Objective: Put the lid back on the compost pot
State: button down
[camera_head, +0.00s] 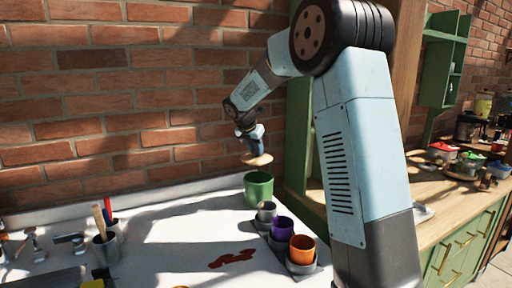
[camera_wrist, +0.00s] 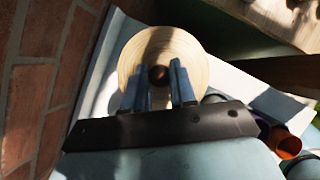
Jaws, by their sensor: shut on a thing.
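The compost pot (camera_head: 259,188) is a green pot standing at the back right of the white table. The lid (camera_head: 257,160) is a pale round wooden disc with a dark knob. My gripper (camera_head: 250,140) is shut on the lid's knob and holds the lid above the pot, with a gap between them. In the wrist view the lid (camera_wrist: 188,56) fills the space beyond the fingers of my gripper (camera_wrist: 159,82), which close around the knob (camera_wrist: 158,75). The pot is hidden behind the lid in the wrist view.
A grey cup (camera_head: 266,212), a purple cup (camera_head: 283,228) and an orange cup (camera_head: 302,250) stand in a row in front of the pot. A brown spill (camera_head: 232,259) lies on the table. A tool cup (camera_head: 106,248) stands at left. A brick wall (camera_head: 130,100) rises close behind.

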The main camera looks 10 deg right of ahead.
aim_at(257, 157)
jog(key=shift+d+f, duration=0.15)
jog(key=shift+f, duration=0.85)
jog(key=shift+d+f, duration=0.1)
jog(key=shift+f, duration=1.95)
jog(key=shift+f, duration=0.8)
jog(key=c, duration=0.8)
grip_release()
jog(key=shift+s+r, duration=0.1)
